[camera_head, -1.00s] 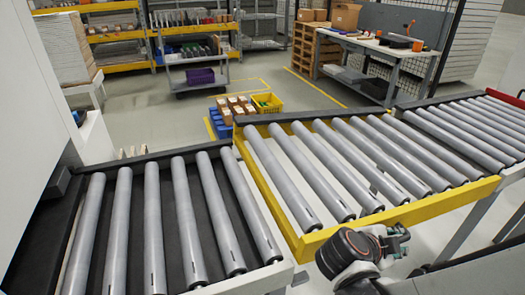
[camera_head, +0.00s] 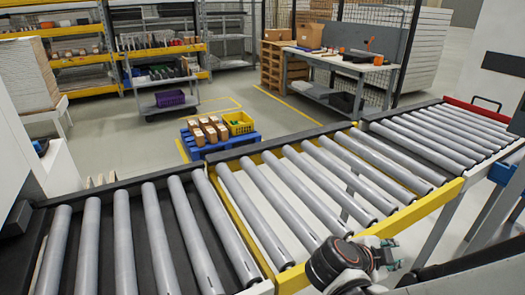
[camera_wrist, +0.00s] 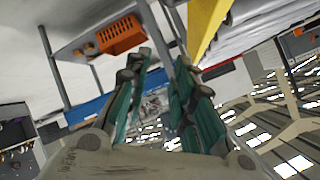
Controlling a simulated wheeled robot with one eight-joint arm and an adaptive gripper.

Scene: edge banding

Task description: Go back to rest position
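My gripper (camera_head: 388,252) is at the lower right of the head view, close to the near side rail of the yellow conveyor section (camera_head: 440,204). The wrist view shows its two teal-padded fingers (camera_wrist: 160,75) apart, with only background between them. The gripper is open and empty. My arm reaches in from the bottom edge of the head view. The wrist view is tilted, with part of a yellow rail (camera_wrist: 207,25) and an orange bin (camera_wrist: 121,35) beyond the fingers.
Bare roller conveyors (camera_head: 125,240) run across the front. Behind them stand a blue pallet (camera_head: 247,143) with cartons and a yellow crate (camera_head: 238,122), a cart with a purple bin (camera_head: 172,98), shelves, and a workbench (camera_head: 345,66). The floor between is clear.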

